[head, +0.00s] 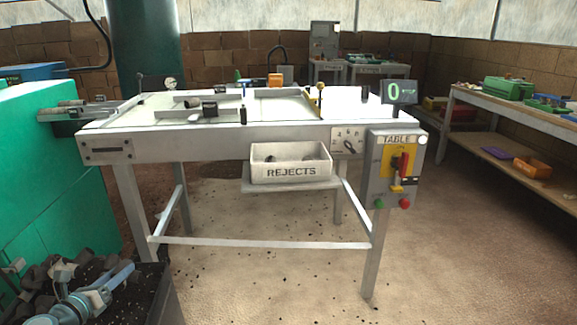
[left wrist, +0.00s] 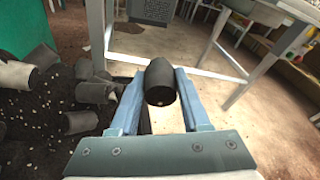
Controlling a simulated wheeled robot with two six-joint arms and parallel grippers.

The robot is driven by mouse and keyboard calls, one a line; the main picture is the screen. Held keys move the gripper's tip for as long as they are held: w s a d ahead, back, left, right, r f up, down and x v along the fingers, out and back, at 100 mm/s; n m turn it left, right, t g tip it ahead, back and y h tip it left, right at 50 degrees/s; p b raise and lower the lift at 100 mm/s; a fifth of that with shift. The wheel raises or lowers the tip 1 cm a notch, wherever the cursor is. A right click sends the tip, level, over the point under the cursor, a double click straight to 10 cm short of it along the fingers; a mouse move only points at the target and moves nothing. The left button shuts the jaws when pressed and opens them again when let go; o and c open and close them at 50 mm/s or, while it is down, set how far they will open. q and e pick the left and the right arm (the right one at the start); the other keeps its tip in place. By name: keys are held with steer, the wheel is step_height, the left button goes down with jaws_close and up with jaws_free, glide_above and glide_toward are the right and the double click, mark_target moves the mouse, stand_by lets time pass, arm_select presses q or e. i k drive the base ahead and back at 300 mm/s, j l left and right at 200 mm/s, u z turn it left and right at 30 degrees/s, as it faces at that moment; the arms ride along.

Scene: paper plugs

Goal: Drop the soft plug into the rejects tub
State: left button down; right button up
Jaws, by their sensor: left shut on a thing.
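My left gripper (head: 112,285) is low at the bottom left of the head view, over a dark bin. In the left wrist view the gripper (left wrist: 160,98) is shut on a dark, rounded plug (left wrist: 161,80), which sits between the two blue fingers. Whether this plug is soft cannot be told. The white rejects tub (head: 257,172), lettered REJECTS, sits on a shelf under the table's front edge, up and to the right of the gripper; a few dark things show inside it. My right gripper is out of view.
The dark bin (head: 158,303) holds several loose dark plugs (left wrist: 85,92). The white table (head: 200,143) stands ahead, with its legs and a low crossbar. A control box (head: 376,185) hangs at its right corner. A green block (head: 40,190) stands at left.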

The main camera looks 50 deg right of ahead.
mark_target(295, 177)
steer(key=z, duration=1.75)
